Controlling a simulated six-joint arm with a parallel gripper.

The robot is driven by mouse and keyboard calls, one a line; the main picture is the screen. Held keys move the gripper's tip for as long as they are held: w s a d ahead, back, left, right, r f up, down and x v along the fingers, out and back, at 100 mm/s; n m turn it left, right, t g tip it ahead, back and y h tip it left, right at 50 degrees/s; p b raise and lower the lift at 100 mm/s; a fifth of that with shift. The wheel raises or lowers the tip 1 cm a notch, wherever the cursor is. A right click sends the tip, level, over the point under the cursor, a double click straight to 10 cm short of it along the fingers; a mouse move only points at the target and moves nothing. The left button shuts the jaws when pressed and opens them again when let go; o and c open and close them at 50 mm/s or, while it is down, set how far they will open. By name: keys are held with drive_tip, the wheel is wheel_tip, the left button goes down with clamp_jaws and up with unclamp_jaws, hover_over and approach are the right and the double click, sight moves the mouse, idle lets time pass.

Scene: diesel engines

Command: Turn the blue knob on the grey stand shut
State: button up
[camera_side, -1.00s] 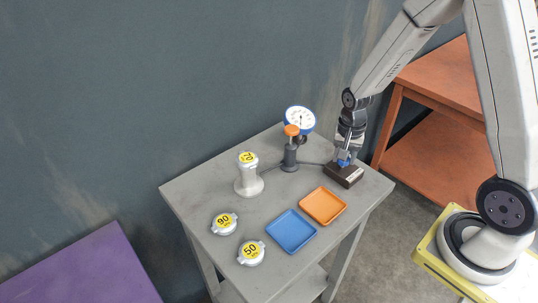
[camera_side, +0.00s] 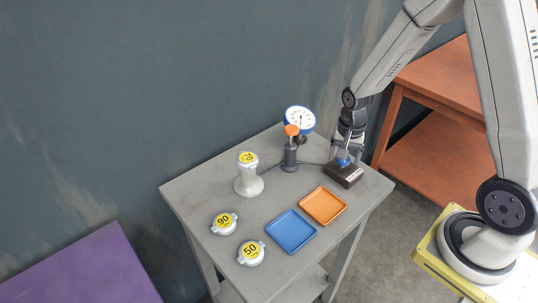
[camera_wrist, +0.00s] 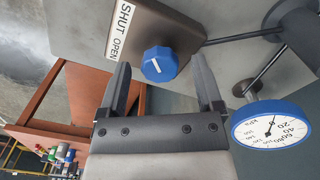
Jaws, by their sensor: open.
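The blue knob (camera_wrist: 160,64) sits on a dark brown block (camera_side: 351,177), with a white SHUT/OPEN label beside it. In the side view the knob (camera_side: 343,161) is partly hidden by my gripper. A small pale mark shows on the knob's face, but I cannot tell which word it points to. My gripper (camera_wrist: 160,61) is open, with one finger on each side of the knob. Gaps show between the fingers and the knob in the wrist view, so it is not gripped.
A blue-rimmed gauge (camera_side: 300,118) and an orange-topped dark post (camera_side: 290,155) stand left of the block. A white post (camera_side: 248,178), two loose caps (camera_side: 224,223), a blue tray (camera_side: 291,231) and an orange tray (camera_side: 323,205) are on the grey table (camera_side: 190,190).

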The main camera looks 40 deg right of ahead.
drive_tip(key=shift+r, duration=3.9)
drive_tip(key=shift+s+a+n, duration=0.25)
drive_tip(key=shift+a+n, duration=0.25)
drive_tip(key=s+a+n+t, duration=0.2)
drive_tip(key=s+a+n, duration=0.4)
drive_tip(key=a+n, duration=0.2)
drive_tip(key=shift+r+n+t, duration=0.25)
drive_tip(key=shift+n+t, duration=0.05)
drive_tip(key=shift+n, duration=0.9)
